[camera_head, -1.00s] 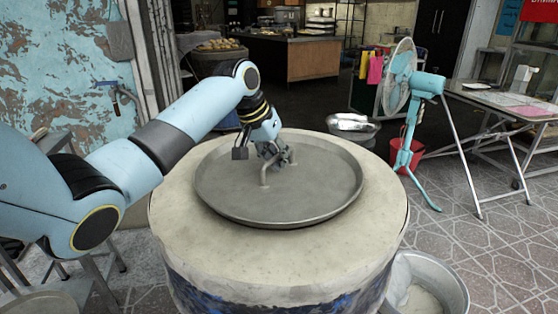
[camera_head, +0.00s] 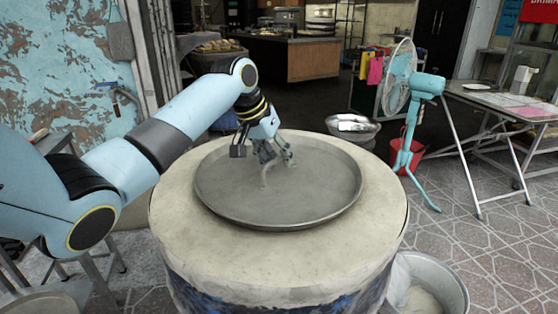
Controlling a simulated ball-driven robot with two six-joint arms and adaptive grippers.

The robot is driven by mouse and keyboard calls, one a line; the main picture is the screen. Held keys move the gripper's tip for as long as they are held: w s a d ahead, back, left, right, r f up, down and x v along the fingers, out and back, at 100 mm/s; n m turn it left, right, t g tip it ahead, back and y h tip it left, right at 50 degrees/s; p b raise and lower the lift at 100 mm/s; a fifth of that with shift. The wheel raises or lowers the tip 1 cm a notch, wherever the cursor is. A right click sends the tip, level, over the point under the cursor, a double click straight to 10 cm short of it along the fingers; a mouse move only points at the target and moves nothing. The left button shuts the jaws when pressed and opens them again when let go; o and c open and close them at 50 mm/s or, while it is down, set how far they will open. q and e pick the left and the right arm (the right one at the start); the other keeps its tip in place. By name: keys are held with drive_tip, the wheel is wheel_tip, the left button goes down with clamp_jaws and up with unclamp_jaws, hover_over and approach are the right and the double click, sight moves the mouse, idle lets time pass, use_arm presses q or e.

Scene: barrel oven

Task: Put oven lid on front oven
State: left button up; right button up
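The oven lid (camera_head: 310,200) is a round grey metal tray-like disc with a raised rim and a bar handle (camera_head: 265,180) at its middle. It lies flat on top of the pale, barrel-shaped front oven (camera_head: 280,265), with bare oven top showing all around it. My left gripper (camera_head: 276,162) is over the handle, its two fingers spread apart, and hides part of the handle. The fingers look open, not closed on the bar. My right gripper is not in view.
A metal bowl (camera_head: 353,126) stands behind the oven. A teal fan (camera_head: 408,120) and a table (camera_head: 505,100) are at the right. A large metal pot (camera_head: 440,285) stands at the oven's lower right. A peeling blue wall (camera_head: 50,70) is at the left.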

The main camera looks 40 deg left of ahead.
use_arm(q)
drive_tip(key=p+v, duration=0.1)
drive_tip(key=v, duration=1)
drive_tip(key=shift+p, duration=0.3)
drive_tip(key=shift+s, duration=0.1)
